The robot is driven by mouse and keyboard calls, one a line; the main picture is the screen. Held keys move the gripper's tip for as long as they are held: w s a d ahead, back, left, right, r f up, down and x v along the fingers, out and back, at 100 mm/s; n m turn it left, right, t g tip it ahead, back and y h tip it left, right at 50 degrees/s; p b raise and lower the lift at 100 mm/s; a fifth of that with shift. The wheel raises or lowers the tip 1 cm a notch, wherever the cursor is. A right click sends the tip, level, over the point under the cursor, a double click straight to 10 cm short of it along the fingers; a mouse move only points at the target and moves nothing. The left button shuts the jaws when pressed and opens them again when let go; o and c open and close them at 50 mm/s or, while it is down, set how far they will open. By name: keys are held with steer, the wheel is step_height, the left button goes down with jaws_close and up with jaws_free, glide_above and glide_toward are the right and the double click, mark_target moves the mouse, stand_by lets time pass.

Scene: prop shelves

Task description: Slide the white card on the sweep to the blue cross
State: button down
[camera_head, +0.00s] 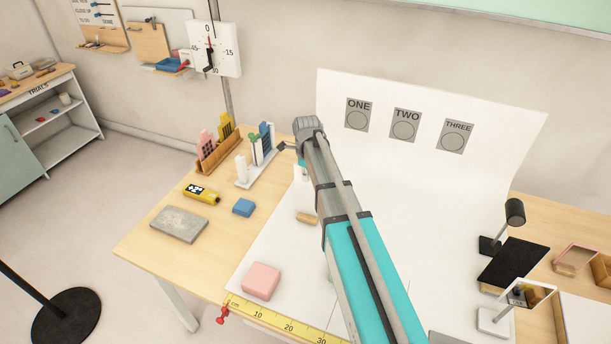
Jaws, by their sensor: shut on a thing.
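A white card (303,188) stands upright on a small wooden foot (306,217), on the left part of the white sweep (470,125). My arm hides its right part. My gripper (298,161) is at the card's top edge, shut on the card; its fingertips are mostly hidden by my wrist and arm. I cannot see the blue cross in this view; my arm covers the middle of the sweep.
A pink block (261,281) sits at the sweep's front left, by a yellow ruler (287,325). A black lamp (513,213) and small mirror (527,293) stand right. The sweep's right-centre is clear.

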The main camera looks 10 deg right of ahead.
steer(key=shift+s+d, duration=0.1)
steer(key=shift+d, duration=0.05)
stand_by(0.5)
steer(key=s+d, duration=0.6)
steer(key=d, duration=0.3)
steer(key=s+d, duration=0.6)
steer(key=d, duration=0.3)
stand_by(4.5)
steer(key=shift+r, duration=0.1)
steer(key=shift+f, duration=0.2)
stand_by(0.8)
